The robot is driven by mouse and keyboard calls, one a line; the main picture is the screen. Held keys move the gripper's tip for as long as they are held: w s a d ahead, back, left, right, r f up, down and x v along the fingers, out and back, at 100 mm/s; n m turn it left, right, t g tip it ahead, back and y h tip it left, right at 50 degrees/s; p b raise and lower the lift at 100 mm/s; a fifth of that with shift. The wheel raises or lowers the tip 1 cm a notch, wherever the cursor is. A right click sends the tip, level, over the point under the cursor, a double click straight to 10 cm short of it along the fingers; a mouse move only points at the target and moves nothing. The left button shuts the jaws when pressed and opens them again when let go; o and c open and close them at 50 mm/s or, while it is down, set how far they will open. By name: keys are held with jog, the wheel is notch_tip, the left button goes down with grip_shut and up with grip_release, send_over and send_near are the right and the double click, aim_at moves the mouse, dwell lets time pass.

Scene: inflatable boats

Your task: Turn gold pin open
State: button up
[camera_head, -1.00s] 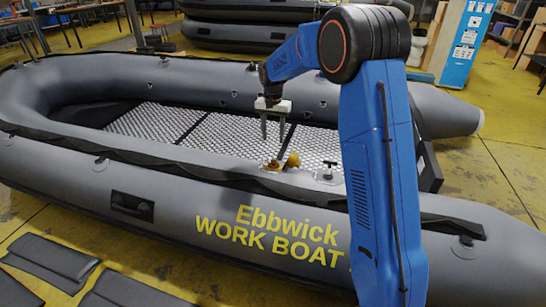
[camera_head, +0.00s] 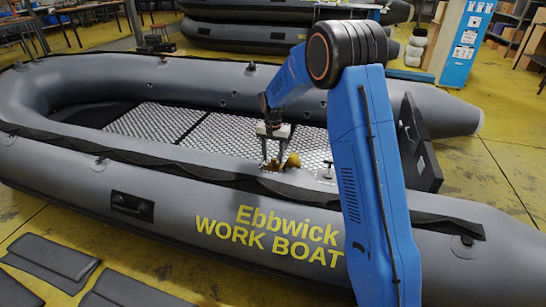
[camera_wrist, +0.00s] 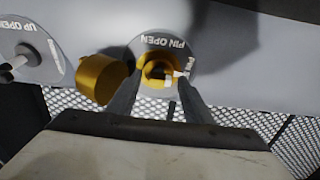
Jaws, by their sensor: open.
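A grey round plate lettered "PIN OPEN" (camera_wrist: 160,41) sits on the boat's tube in the wrist view. In its middle is a gold valve opening with the gold pin (camera_wrist: 157,71) inside it; a small white mark shows beside it. A gold cap (camera_wrist: 103,79) hangs open to the left of the plate. It also shows in the head view (camera_head: 293,160). My gripper (camera_wrist: 166,70) is open, its two fingers on either side of the gold valve. Whether they touch it I cannot tell. In the head view my gripper (camera_head: 273,162) hangs just above the valve.
A second round plate lettered "UP OPEN" (camera_wrist: 30,50), with a grey plug, lies to the left in the wrist view. The grey boat (camera_head: 150,190) fills the middle of the head view. Dark flat pads (camera_head: 50,262) lie on the floor at front left.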

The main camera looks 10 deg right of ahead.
jog(key=shift+c, duration=0.3)
jog(key=c, duration=1)
jog(key=shift+n, duration=0.4)
jog(key=n, duration=0.3)
jog(key=shift+s+d+n+y, duration=0.1)
jog(key=shift+n+y, duration=0.2)
jog(key=shift+y, duration=0.1)
jog(key=n+y, duration=0.1)
jog(key=n, duration=0.3)
jog(key=shift+d+n, duration=0.1)
jog(key=shift+n, duration=0.2)
jog(key=n, duration=0.4)
jog(key=shift+s+d+y, duration=0.1)
jog(key=shift+y, duration=0.3)
jog(key=n, duration=0.4)
jog(key=shift+d+n+g+y, duration=0.15)
jog(key=shift+n+g+y, duration=0.15)
jog(key=shift+g, duration=0.1)
